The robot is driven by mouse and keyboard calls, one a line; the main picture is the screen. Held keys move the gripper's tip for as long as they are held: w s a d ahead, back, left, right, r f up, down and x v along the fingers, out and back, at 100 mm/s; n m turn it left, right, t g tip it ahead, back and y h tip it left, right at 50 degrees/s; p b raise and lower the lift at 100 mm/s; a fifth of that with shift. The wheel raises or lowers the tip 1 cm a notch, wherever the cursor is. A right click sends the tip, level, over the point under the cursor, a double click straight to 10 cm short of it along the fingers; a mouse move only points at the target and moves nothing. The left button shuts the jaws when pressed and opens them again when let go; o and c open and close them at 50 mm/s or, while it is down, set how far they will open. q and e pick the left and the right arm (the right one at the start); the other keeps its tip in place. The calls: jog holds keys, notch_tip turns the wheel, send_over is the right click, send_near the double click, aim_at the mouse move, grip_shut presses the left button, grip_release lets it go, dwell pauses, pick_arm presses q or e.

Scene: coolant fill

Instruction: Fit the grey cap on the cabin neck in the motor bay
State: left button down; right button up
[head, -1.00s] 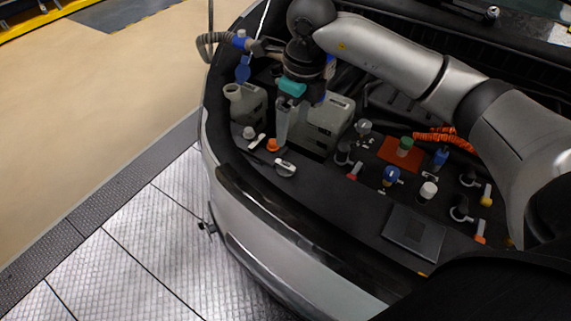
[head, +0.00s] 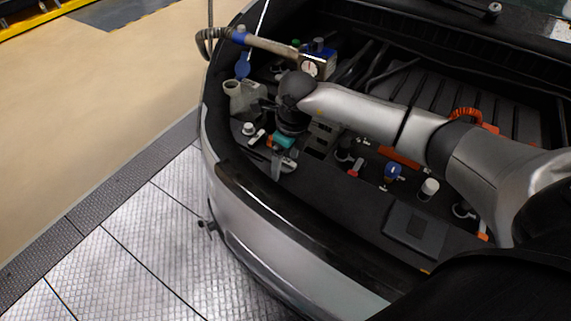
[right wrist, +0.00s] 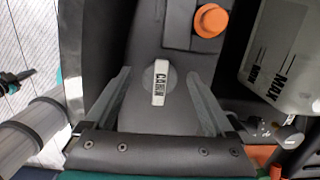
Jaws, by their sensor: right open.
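The grey cap is a dark grey disc with a white bar lettered CABIN (right wrist: 160,84). It lies on the dark front ledge of the motor bay in the right wrist view. My right gripper (right wrist: 159,76) is open, with one finger on each side of the cap and its bar. In the head view my right gripper (head: 276,166) points down at the ledge and largely hides the cap. A pale tank with an open neck (head: 233,88) stands behind and left of the gripper; I cannot read which neck is the cabin one. My left gripper is not in view.
A tank marked MAX and MIN (right wrist: 285,58) stands close at the right. A blue cap (head: 393,171) and a white cap (head: 429,187) sit farther right.

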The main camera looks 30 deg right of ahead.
jog(key=shift+f, duration=0.2)
grip_shut()
dwell(0.6)
jog(key=shift+r, duration=0.15)
